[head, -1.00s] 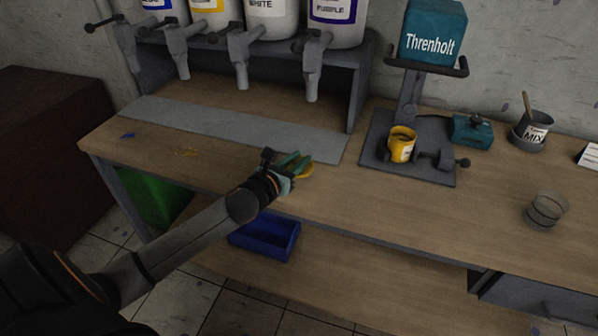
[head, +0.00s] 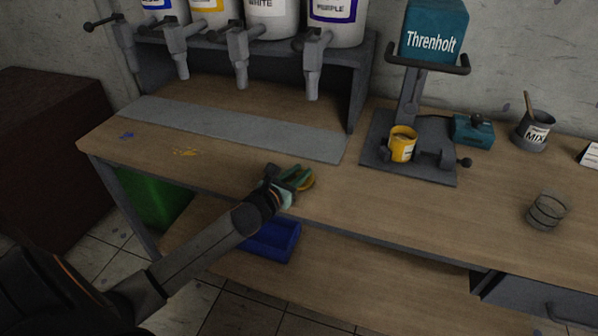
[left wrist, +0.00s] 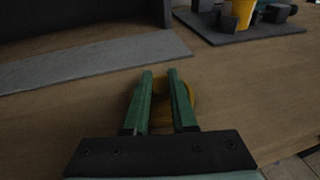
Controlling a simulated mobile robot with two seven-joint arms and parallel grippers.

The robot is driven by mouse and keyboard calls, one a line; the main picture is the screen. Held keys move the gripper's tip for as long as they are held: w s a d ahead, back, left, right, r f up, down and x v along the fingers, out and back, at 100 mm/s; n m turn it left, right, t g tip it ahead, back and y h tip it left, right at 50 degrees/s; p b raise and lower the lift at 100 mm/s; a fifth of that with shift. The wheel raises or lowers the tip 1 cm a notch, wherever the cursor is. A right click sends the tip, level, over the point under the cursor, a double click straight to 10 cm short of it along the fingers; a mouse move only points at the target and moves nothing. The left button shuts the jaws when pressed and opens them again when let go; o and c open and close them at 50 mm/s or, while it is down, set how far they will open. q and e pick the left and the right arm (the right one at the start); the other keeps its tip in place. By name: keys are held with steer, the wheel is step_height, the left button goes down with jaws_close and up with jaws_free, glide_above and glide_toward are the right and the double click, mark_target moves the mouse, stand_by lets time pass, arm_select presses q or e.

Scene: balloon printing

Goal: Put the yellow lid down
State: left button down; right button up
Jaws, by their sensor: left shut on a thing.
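The yellow lid (head: 307,183) is at my left gripper (head: 300,177), just above or on the front part of the wooden table. My left gripper's green fingers are shut on the lid. In the left wrist view the lid (left wrist: 188,100) shows between and to the right of the fingers (left wrist: 160,78). I cannot tell whether the lid touches the table. My right gripper is not in view.
A yellow cup (head: 402,146) stands on the grey press base (head: 378,172). A grey strip (head: 225,127) lies below the dispensers. The table around the gripper is clear.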

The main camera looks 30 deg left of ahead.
arm_select(q)
steer(key=c, duration=0.7)
jaws_free()
steer(key=shift+r, duration=0.1)
